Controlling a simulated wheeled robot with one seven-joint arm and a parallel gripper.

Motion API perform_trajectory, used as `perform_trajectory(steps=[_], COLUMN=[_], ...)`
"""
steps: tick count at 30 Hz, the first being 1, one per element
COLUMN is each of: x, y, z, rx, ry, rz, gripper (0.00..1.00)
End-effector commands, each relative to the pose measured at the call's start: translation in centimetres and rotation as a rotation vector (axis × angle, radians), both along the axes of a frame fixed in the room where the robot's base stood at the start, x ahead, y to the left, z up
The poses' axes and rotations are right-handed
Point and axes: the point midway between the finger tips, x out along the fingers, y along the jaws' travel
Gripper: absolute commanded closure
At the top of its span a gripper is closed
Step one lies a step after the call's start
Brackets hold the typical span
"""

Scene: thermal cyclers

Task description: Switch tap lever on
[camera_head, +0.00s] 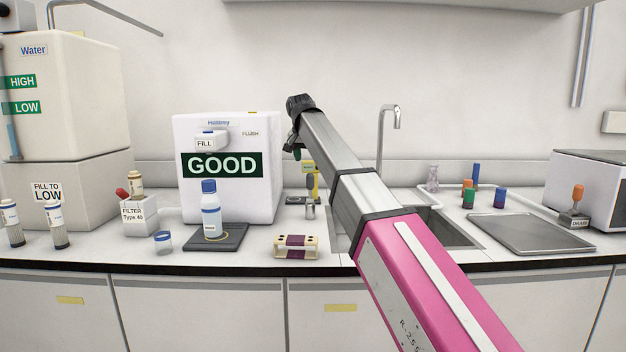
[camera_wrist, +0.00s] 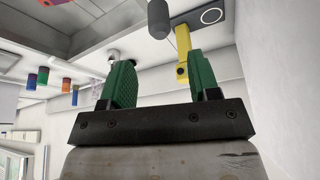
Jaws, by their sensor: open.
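The silver tap (camera_head: 381,140) rises behind the sink (camera_head: 452,232) as a thin curved spout; my arm hides its lower part in the head view. I cannot make out its lever there. In the wrist view, which looks upside down, a small round metal fitting (camera_wrist: 113,55) shows just beyond the left finger; I cannot tell if it belongs to the tap. My gripper (camera_wrist: 160,66) is open, with nothing between its green fingers. In the head view my gripper (camera_head: 297,153) is up above the counter, left of the tap and beside the white box.
A white box marked GOOD (camera_head: 228,150) stands close left of my gripper. A yellow stand (camera_head: 314,184) and a grey cylinder (camera_head: 310,211) are below it. A tube rack (camera_head: 296,247) lies at the front. Several coloured vials and a metal tray (camera_head: 530,235) are right of the sink.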

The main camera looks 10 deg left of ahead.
Motion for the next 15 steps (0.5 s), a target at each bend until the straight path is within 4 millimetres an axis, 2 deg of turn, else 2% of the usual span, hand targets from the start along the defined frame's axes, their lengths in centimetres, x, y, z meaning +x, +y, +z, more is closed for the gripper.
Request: perform_trajectory(steps=[5, 15], x=[0.8, 3.0], y=[-0.1, -0.3], z=[-2.1, -7.4], rx=[-0.002, -0.001], ry=[0.002, 0.002], rz=[-0.001, 0.0], gripper=[0.44, 0.44])
